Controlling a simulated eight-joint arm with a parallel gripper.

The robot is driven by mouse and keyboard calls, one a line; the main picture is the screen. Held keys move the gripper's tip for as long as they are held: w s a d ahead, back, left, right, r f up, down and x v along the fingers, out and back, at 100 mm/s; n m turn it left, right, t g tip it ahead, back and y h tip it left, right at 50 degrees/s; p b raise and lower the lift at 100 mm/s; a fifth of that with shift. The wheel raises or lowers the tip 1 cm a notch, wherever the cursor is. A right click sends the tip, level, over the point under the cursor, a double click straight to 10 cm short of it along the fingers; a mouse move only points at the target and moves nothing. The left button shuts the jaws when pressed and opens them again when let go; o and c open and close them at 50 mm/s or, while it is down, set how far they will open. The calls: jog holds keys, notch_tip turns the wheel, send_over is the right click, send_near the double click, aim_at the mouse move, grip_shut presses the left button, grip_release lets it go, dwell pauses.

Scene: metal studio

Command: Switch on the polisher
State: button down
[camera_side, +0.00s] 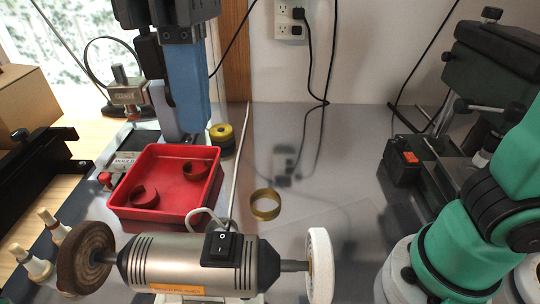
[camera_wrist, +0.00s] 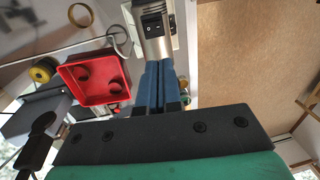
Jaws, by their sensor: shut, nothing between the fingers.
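The polisher (camera_side: 190,264) is a grey and black motor lying across the front of the side view. A brown wheel (camera_side: 84,258) is on its left end and a white wheel (camera_side: 320,265) on its right. Its black rocker switch (camera_side: 222,246) sits on top; I cannot tell which way it is pressed. In the wrist view the polisher (camera_wrist: 157,48) and its switch (camera_wrist: 151,24) show beyond my fingertips. My gripper (camera_side: 188,132) has blue fingers, shut and empty, pointing down near the red tray's far edge in the picture, apart from the switch. It also fills the lower wrist view (camera_wrist: 158,64).
A red tray (camera_side: 118,210) with curved pieces stands behind the polisher; a brass ring (camera_side: 265,204) lies right of it. A yellow spool (camera_side: 221,134) is behind. A white cable rises by the switch. Wooden-handled tools (camera_side: 35,264) stand front left. The grey bench behind the ring is clear.

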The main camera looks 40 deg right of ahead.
aim_at(219, 252)
jog(key=f, duration=0.9)
jog(key=s+a+f, duration=0.1)
jog(key=f, duration=0.4)
jog(key=shift+s+a, duration=0.1)
